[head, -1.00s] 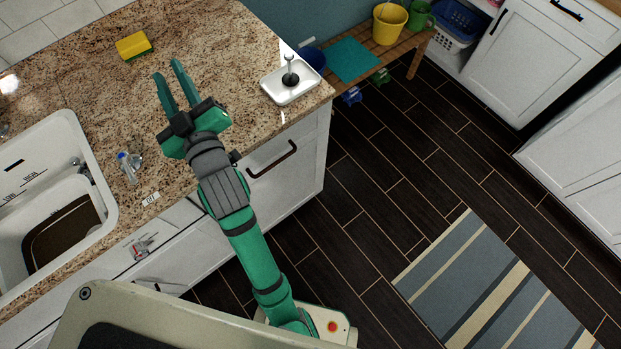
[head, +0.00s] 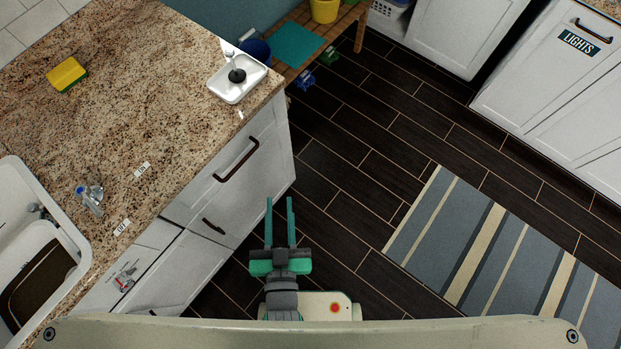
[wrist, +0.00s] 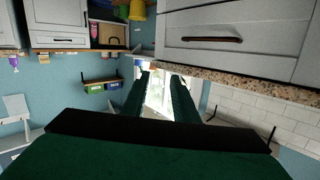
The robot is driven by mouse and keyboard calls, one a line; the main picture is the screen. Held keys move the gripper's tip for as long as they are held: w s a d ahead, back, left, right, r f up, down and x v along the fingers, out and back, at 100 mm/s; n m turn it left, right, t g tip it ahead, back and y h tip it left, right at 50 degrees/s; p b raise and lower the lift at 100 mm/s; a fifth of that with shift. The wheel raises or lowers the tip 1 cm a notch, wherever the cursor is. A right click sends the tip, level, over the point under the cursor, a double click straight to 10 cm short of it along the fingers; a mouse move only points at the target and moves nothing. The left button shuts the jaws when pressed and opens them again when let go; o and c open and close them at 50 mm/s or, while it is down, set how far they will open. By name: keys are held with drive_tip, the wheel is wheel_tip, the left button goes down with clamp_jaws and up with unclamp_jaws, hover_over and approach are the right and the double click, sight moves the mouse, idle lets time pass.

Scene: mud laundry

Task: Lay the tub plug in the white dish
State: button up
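The tub plug (head: 237,75), a dark round stopper with a light upright stem, sits in the white dish (head: 226,92). The dish stands on the granite counter near its right corner. My gripper (head: 280,200) is open and empty in the head view, over the dark floor in front of the counter and well apart from the dish. In the wrist view my open fingers (wrist: 160,95) have nothing between them. Neither the plug nor the dish can be made out in the wrist view.
A yellow sponge (head: 67,75) lies on the counter (head: 140,80), left of the dish. A sink (head: 40,240) is at the left. A wooden bench (head: 345,25) with a yellow bucket (head: 324,10) stands behind. A striped rug (head: 480,240) lies on open floor at the right.

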drive_tip(key=s+d+f+g+h, duration=0.1)
drive_tip(key=s+d, duration=0.6)
drive_tip(key=s, duration=0.2)
drive_tip(key=shift+f, duration=0.2)
drive_tip(key=shift+s+d, duration=0.1)
